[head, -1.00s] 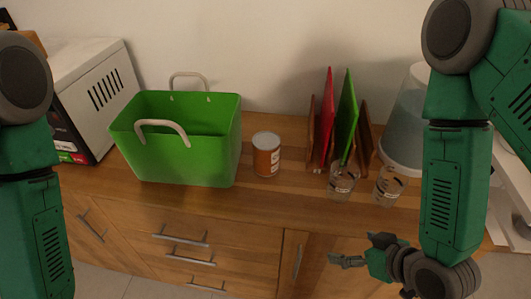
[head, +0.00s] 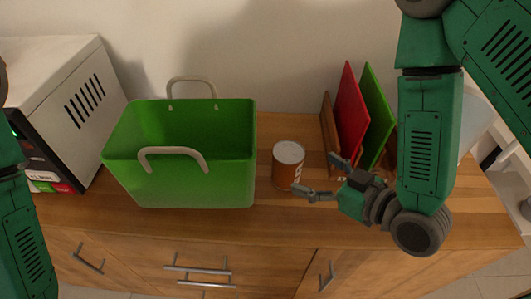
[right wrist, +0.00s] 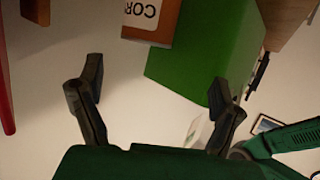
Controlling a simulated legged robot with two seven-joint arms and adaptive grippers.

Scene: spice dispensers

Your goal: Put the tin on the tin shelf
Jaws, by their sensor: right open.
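The tin (head: 287,172), orange-brown with a pale lid, stands upright on the wooden counter, right of the green basket, in the head view. In the right wrist view the tin (right wrist: 152,22) shows at the top edge, partly cut off, with part of its white label. My right gripper (head: 318,176) is open and empty, just right of the tin, its fingers pointing left towards it. In the right wrist view its two fingers (right wrist: 154,88) are spread apart with nothing between them. My left gripper is out of view. I cannot make out a tin shelf.
The green basket (head: 195,182) with pale handles stands left of the tin. A white appliance (head: 60,85) is further left. Red (head: 350,115) and green (head: 377,112) boards stand in a wooden rack behind my right gripper. The counter (head: 270,225) is bare in front of the tin.

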